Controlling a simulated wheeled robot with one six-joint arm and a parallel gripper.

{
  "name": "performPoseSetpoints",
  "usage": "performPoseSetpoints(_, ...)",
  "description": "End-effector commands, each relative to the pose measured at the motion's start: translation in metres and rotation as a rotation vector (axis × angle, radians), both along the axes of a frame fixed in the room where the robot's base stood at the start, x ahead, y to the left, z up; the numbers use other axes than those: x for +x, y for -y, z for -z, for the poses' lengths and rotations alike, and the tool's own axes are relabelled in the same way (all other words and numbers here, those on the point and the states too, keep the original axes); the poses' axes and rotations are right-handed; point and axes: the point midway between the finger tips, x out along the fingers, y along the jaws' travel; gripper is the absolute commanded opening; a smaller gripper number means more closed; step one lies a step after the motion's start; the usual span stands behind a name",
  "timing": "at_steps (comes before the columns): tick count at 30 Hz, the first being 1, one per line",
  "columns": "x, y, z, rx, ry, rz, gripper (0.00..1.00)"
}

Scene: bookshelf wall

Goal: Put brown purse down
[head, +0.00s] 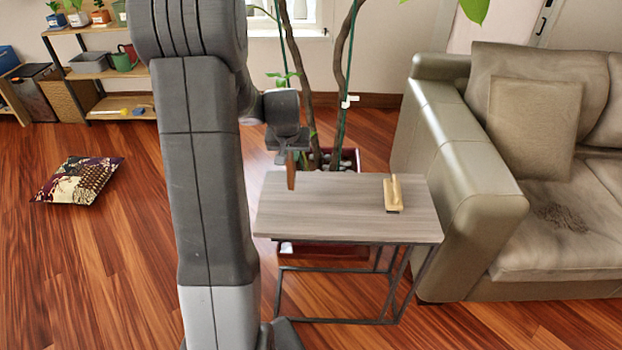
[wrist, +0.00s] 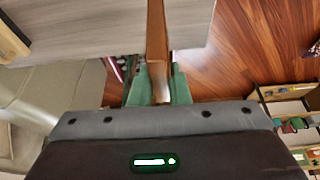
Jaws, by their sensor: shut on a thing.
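The brown purse (head: 291,172) shows as a thin, upright brown strip below my gripper (head: 288,147). In the head view it overlaps the left rear part of the grey wooden side table (head: 340,215). In the wrist view the purse (wrist: 157,38) is seen edge-on, between the green finger pads of my gripper (wrist: 157,88), with the table top (wrist: 90,28) behind it. My gripper is shut on the purse. I cannot tell whether its lower end touches the table. Part of my arm hides the area left of the table.
A light wooden object with a dark base (head: 392,194) stands on the table's right side. A beige sofa (head: 470,165) is close on the right. Plant stems (head: 345,75) rise behind the table. A patterned cushion (head: 80,180) lies on the floor at left. The table's middle is clear.

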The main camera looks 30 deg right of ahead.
Motion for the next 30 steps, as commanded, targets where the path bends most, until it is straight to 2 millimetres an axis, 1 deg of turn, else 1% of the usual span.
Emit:
performPoseSetpoints(1,0.0,0.0,0.012,0.001,-0.003,-0.001,0.0)
performPoseSetpoints(3,0.0,-0.001,0.022,0.0,-0.002,-0.002,0.0)
performPoseSetpoints(8,0.0,-0.001,0.033,-0.001,0.0,-0.002,0.0)
performPoseSetpoints(11,0.0,-0.001,0.044,0.0,-0.002,-0.002,0.0)
performPoseSetpoints(15,0.0,-0.001,0.064,0.002,-0.001,-0.001,0.0)
performPoseSetpoints(17,0.0,-0.001,0.068,0.001,-0.001,-0.001,0.0)
performPoseSetpoints(23,0.001,-0.001,0.067,0.0,0.001,-0.001,0.0)
performPoseSetpoints(27,0.001,-0.001,0.072,0.0,0.001,-0.002,0.0)
performPoseSetpoints(28,0.001,-0.001,0.07,0.0,0.001,-0.002,0.22)
performPoseSetpoints(30,0.001,-0.001,0.07,0.0,0.001,-0.002,0.35)
